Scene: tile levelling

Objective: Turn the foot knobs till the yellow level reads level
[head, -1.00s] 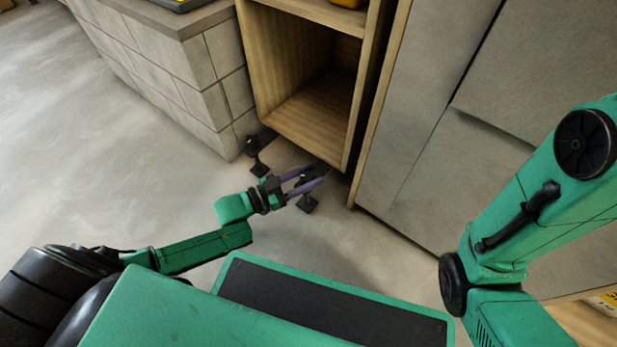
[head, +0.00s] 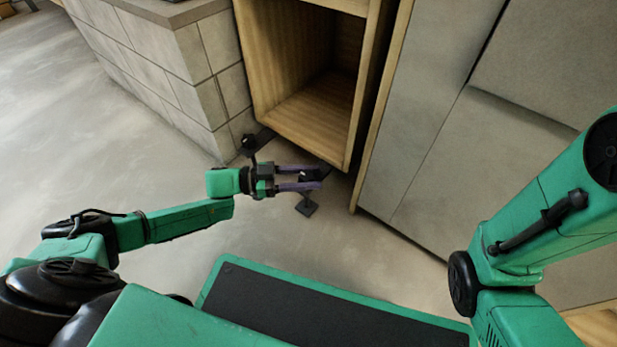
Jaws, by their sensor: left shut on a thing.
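The wooden cabinet (head: 304,112) stands on dark feet with an open front. The fingers partly cover the knob. The yellow level is out of view. My right arm is in view at the right, but its gripper is not.
A grey tiled block (head: 180,65) stands close on the cabinet's left. Grey panelled fronts (head: 440,130) stand close on its right. The concrete floor (head: 130,165) is clear in front and to the left.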

